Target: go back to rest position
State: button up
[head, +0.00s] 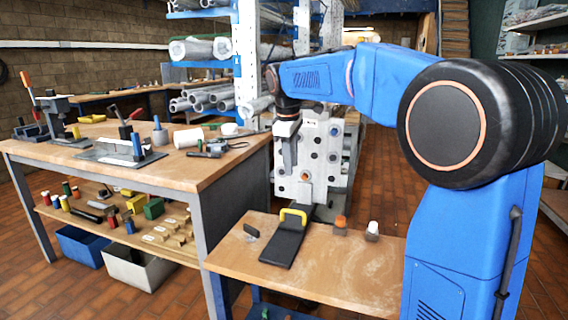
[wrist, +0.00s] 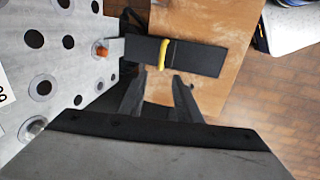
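My gripper (head: 287,152) hangs from the end of my blue arm in the head view, in front of the white plate with dark holes (head: 312,160) and above the small wooden table. In the wrist view my gripper (wrist: 161,82) shows two dark fingers spread apart with nothing between them. The holed plate (wrist: 62,62) fills the left side there, and an orange-ended peg (wrist: 102,51) sits at its right edge. The peg's orange end (head: 304,177) also shows low on the plate in the head view.
A black slab (head: 282,246) with a yellow handle (head: 294,215) lies on the small table (head: 345,268). An orange-topped block (head: 341,226) and a white-topped block (head: 372,231) stand to its right. A cluttered workbench (head: 225,160) is at left; brown floor shows right.

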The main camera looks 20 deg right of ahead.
jog(key=s+d+f+m+t, duration=0.1)
jog(key=s+f+m, duration=0.15)
jog(key=s, duration=0.85)
jog(key=s+d+f+m+t, duration=0.1)
jog(key=s+d+f+m, duration=0.15)
jog(key=s, duration=0.85)
jog(key=s+f+m+t+y, duration=0.1)
jog(key=s+f+m, duration=0.4)
jog(key=s+f, duration=0.7)
jog(key=s, duration=0.4)
jog(key=shift+s+a+f+m, duration=0.2)
jog(key=shift+a+m, duration=0.1)
jog(key=shift+m, duration=0.1)
